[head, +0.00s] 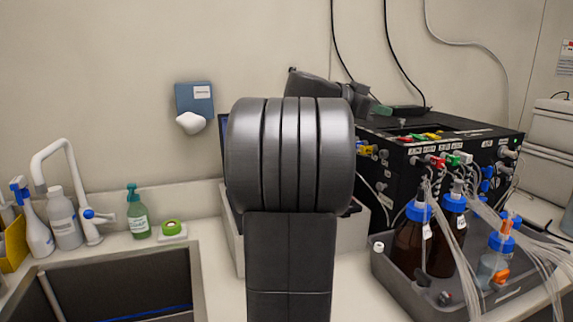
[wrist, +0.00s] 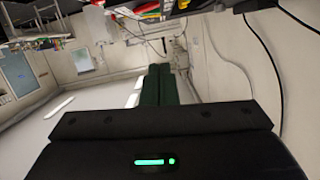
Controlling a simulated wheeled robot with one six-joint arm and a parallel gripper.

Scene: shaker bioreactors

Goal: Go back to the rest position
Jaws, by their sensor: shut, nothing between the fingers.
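My gripper (wrist: 160,72) shows in the wrist view as two dark fingers side by side, closed together with nothing between them. They point away over a bright room with a pale floor. In the head view my own arm fills the middle of the picture and stands upright in front of the bench. A part of my arm shows behind it, over the black control unit (head: 450,140). I cannot clearly make out the fingers in the head view.
A grey tray (head: 395,275) holds brown bottles (head: 409,245) with blue caps and loose tubing at right. A sink (head: 110,262), tap (head: 72,185), spray bottle (head: 37,225) and green soap bottle (head: 138,215) stand at left. Cables hang on the wall.

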